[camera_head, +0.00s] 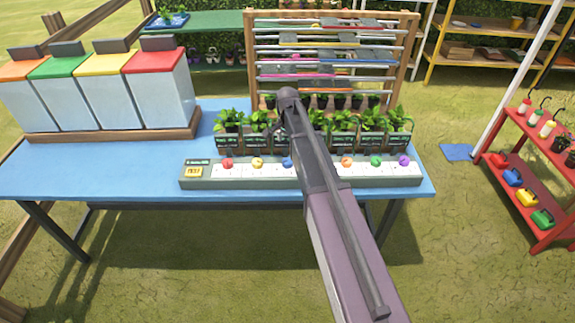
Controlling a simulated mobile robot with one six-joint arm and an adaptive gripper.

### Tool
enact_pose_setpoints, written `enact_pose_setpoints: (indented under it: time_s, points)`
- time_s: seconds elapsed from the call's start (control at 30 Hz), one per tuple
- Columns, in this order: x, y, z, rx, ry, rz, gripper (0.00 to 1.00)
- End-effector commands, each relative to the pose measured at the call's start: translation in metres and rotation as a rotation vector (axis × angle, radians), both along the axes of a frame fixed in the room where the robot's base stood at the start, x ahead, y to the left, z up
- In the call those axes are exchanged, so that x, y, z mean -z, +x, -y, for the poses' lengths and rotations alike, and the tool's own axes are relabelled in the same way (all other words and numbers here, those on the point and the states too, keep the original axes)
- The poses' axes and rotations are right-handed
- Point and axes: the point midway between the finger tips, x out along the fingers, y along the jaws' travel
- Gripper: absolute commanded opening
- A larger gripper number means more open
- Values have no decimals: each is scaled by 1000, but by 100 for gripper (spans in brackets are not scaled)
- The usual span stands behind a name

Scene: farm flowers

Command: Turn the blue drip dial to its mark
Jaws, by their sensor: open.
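The blue drip dial (287,162) sits on a long grey control strip (196,182) along the front of the blue table. It is third from the left in a row of coloured dials, just left of my arm. Its pointer and mark are too small to read. My arm crosses the strip from the lower right and ends above the plants. A dark piece at its end, which may be part of my gripper (279,130), shows behind the blue dial. The fingers are hidden, and I see nothing held.
Red (227,162), yellow (257,162), orange (346,162), green (376,161) and purple (404,160) dials share the strip. Potted plants (229,121) stand close behind it, before a wooden rack (250,60). Lidded bins (160,85) stand left. The table's left front (90,170) is clear.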

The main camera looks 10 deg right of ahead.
Motion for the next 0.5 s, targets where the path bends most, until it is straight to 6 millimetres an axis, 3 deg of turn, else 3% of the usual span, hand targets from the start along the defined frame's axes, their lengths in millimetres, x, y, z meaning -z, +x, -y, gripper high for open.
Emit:
enact_pose_setpoints:
  time_s: [0.5]
  points:
    - [43,0,0,0,0,0,93]
